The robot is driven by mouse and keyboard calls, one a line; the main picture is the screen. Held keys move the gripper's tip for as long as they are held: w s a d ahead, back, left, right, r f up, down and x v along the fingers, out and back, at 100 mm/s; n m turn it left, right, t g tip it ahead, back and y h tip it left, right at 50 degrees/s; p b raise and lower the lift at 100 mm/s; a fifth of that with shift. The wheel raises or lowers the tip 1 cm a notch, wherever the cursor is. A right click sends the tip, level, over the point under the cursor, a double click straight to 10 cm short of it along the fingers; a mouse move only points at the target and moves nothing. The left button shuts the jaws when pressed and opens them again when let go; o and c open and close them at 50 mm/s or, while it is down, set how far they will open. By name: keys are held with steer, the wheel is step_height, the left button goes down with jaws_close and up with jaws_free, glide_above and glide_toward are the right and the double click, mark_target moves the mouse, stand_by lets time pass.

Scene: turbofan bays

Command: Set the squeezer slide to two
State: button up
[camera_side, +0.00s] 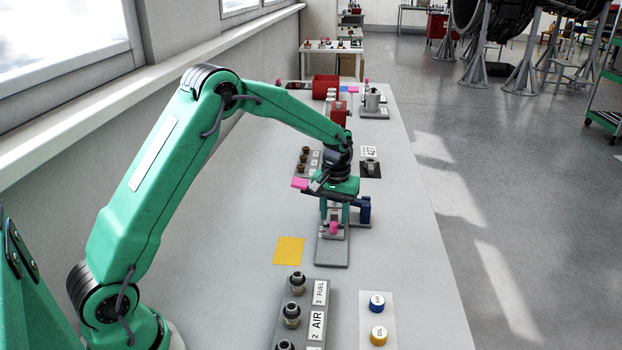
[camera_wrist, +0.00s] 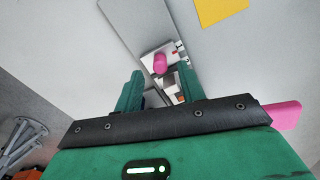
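The squeezer seems to be the long grey plate (camera_side: 332,251) with a pale block and a pink knob (camera_side: 333,228) on it. In the wrist view the knob (camera_wrist: 160,63) stands on the pale carriage, just beyond my fingertips, with the plate (camera_wrist: 135,22) running up and away. Small red and dark marks beside the knob are too small to read. My gripper (camera_side: 334,212) points down over the far part of the plate. The mechanism under the gripper is partly hidden.
A blue part (camera_side: 363,209) stands close right of my gripper. A yellow square (camera_side: 288,250) lies left of the plate. A block with AIR and FUEL labels (camera_side: 318,310) and a panel with blue and yellow caps (camera_side: 377,318) are nearer. Bare table lies to the right.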

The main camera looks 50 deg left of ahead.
mark_target(335, 213)
steer(key=shift+f, duration=1.15)
steer(key=shift+c, duration=0.2)
jaws_close()
steer(key=shift+w+a, duration=1.2)
steer(key=shift+o, duration=0.2)
jaws_free()
